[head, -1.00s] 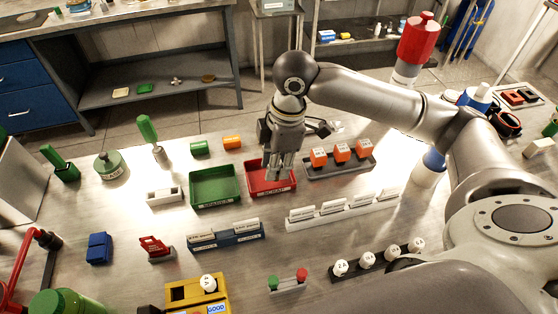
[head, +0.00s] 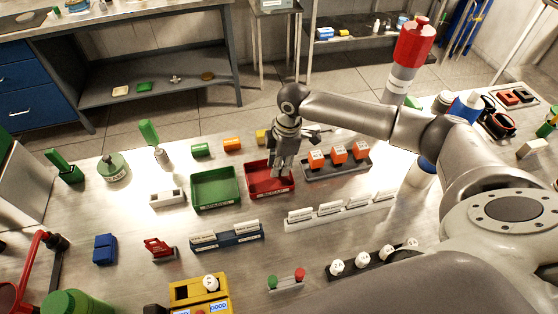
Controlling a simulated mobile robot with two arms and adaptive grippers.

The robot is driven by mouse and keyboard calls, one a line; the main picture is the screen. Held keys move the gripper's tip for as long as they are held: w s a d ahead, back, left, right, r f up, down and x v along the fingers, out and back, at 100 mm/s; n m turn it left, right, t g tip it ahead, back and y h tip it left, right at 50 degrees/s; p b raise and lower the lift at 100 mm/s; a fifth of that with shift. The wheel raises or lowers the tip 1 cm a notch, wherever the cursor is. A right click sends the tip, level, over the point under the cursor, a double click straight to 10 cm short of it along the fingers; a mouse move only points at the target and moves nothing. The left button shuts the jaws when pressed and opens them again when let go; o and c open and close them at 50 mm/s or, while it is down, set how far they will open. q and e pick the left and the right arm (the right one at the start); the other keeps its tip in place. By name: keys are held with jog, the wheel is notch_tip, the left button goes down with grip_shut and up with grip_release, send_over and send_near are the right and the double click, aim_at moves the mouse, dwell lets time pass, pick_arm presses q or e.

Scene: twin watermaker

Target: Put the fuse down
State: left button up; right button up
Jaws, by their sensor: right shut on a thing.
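My right gripper (head: 281,171) points down into the red tray (head: 259,190) with the white label on its front. It is shut on the fuse, but the fingers and the tray hide the held fuse. I cannot tell whether the fuse touches the tray floor. Other white, round-topped pieces stand in a black rack (head: 349,270) at the front. One more white piece (head: 210,283) sits in the yellow tester (head: 186,291) marked GOOD. My left gripper is not in view.
An empty green tray (head: 214,188) stands just left of the red one. A rack with orange blocks (head: 338,155) is close on the right. A white card strip (head: 340,212) and a blue card holder (head: 226,237) lie in front. Green and orange cylinders (head: 232,145) lie behind.

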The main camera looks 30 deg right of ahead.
jog(key=shift+f, duration=0.2)
jog(key=o, duration=1)
jog(key=shift+c, duration=0.2)
jog(key=shift+r, duration=0.1)
notch_tip(320, 180, up, 12)
jog(key=d+b, duration=0.1)
jog(key=b, duration=0.1)
jog(key=shift+s+d+b, duration=0.25)
jog(key=shift+d+b, duration=0.05)
jog(key=shift+d, duration=0.05)
